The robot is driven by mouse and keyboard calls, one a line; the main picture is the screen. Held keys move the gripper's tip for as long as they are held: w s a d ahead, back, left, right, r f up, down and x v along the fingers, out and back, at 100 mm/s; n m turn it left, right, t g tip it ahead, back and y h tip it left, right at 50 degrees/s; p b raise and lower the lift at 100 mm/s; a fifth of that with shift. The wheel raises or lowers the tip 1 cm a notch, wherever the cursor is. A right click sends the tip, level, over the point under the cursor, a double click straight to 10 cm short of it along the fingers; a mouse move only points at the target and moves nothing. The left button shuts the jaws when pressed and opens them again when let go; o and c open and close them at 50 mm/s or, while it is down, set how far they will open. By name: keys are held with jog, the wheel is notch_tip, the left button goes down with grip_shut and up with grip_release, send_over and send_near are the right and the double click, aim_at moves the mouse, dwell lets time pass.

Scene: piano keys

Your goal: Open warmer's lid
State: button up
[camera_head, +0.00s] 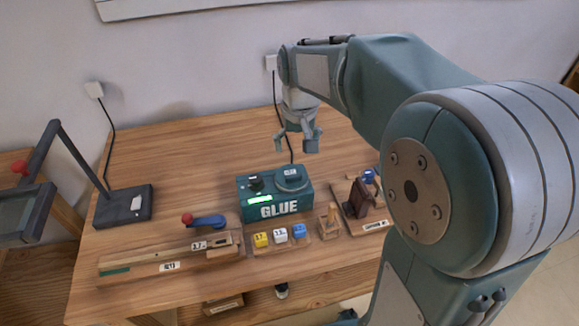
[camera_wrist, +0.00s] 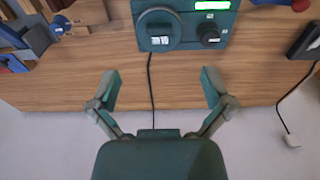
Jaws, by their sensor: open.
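The glue warmer is a teal box (camera_head: 276,197) labelled GLUE, with a lit green display, standing on the wooden table. Its round lid (camera_head: 291,178) lies on the top right of the box and looks shut. In the wrist view the lid (camera_wrist: 159,29) is at the top, left of a black knob (camera_wrist: 209,35). My gripper (camera_head: 297,147) is above the table behind the warmer, with nothing between its fingers. In the wrist view my gripper (camera_wrist: 159,84) has its fingers spread wide, apart from the lid, over the table's back edge.
A black lamp base (camera_head: 124,205) stands at the left. Yellow, white and blue blocks (camera_head: 280,236) sit in front of the warmer, beside a wooden rail (camera_head: 165,257). A brown wooden piece (camera_head: 358,199) stands at the right. A black cable (camera_wrist: 152,95) runs behind the warmer.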

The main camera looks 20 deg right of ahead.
aim_at(293, 175)
jog(key=shift+g, duration=0.4)
jog(key=w+f, duration=0.1)
jog(key=f, duration=0.3)
jog(key=w+f, duration=0.1)
jog(key=f, duration=0.4)
jog(key=w+f, duration=0.1)
jog(key=f, duration=0.3)
jog(key=shift+w+d+f, duration=0.1)
jog(key=shift+w+f, duration=0.1)
jog(key=shift+w, duration=0.05)
jog(key=shift+d+f, duration=0.1)
jog(key=shift+f, duration=0.2)
jog(key=c, duration=1.3)
